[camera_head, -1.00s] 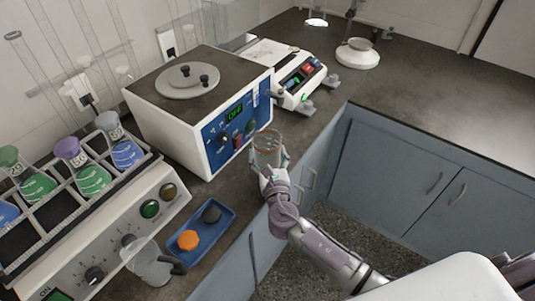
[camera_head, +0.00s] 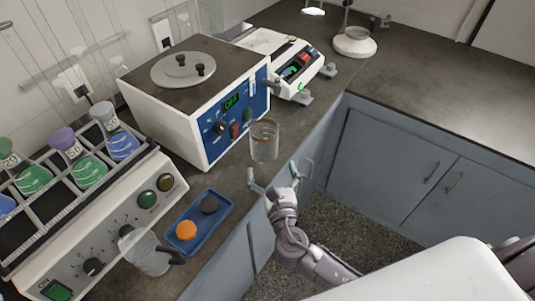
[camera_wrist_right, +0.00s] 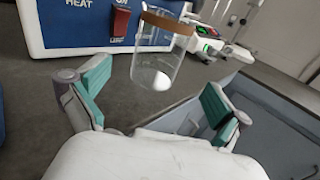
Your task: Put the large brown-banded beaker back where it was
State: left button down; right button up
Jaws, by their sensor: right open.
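The large brown-banded beaker (camera_head: 264,142) is clear glass with a brown band at its rim. It stands upright on the dark counter, in front of the blue panel of the white heating unit and near the counter's front edge. My right gripper (camera_head: 281,175) is open and empty, just in front of the beaker and apart from it. In the right wrist view the beaker (camera_wrist_right: 160,52) shows beyond and between the spread teal fingers (camera_wrist_right: 155,95). My left gripper is not in view.
The white heating unit (camera_head: 190,115) stands behind the beaker. A blue tray (camera_head: 222,217) with an orange and a dark stopper lies to the left. Another glass vessel (camera_head: 146,252) stands near a flask shaker (camera_head: 125,215). A white balance-like device (camera_head: 296,75) is behind right.

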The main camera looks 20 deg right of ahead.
jog(key=s, duration=0.2)
jog(key=shift+s+a, duration=0.15)
jog(key=shift+s, duration=0.2)
